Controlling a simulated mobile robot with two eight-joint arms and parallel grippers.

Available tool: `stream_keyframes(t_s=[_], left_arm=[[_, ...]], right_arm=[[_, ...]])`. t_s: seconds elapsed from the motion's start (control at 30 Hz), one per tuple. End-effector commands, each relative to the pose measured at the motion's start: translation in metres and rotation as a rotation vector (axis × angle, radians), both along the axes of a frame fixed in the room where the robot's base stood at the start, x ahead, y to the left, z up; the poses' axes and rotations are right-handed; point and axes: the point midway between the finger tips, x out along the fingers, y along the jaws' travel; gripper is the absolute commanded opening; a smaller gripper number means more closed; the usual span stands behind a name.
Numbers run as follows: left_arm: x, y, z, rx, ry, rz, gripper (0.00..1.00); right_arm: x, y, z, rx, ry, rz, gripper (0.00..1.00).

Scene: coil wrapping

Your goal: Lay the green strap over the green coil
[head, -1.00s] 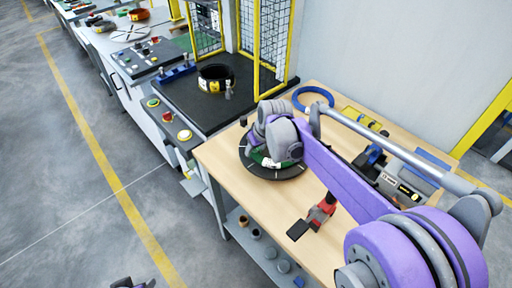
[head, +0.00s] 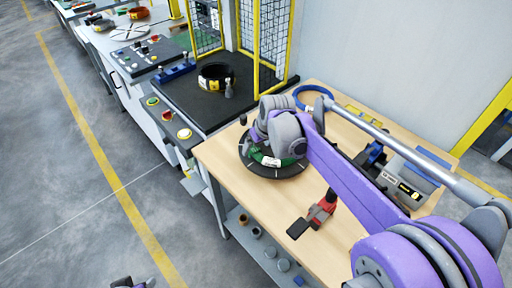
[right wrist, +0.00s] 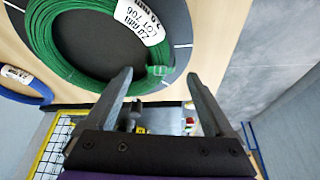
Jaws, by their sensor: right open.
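The green coil (right wrist: 58,72) lies flat on a dark round plate (right wrist: 176,22) and carries a white label (right wrist: 140,20). In the head view the coil (head: 291,161) is mostly hidden by my right wrist. A small green piece (right wrist: 158,70), apparently the green strap, sits at the coil's edge; its full run cannot be made out. My right gripper (right wrist: 158,76) is open, its fingers on either side of that green piece with space between. A small dark part at the bottom edge, probably my left gripper (head: 133,283), is cut off, its jaws unclear.
A blue coil (head: 313,90) lies behind on the wooden table (head: 225,158). A red-and-black tool (head: 316,214) lies at the front. Boxes and a blue tool stand to the right. A black station with a dark coil (head: 216,71) is at the left.

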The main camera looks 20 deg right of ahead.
Motion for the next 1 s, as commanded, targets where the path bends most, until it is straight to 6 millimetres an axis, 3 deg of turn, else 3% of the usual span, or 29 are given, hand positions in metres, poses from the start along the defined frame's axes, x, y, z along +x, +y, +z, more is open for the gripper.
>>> stream_keyframes(t_s=[0.2,0.4,1.0], left_arm=[[0.001,0.0,0.005,0.0,-0.002,0.0,0.5],[0.002,0.0,0.007,0.0,-0.003,0.0,0.5],[0.002,0.0,0.007,0.0,-0.004,0.0,0.5]], right_arm=[[-0.018,-0.003,0.044,0.001,0.0,-0.002,0.88],[-0.029,-0.004,0.071,0.001,0.0,0.0,0.88],[-0.032,-0.004,0.079,0.0,0.0,0.0,0.88]])
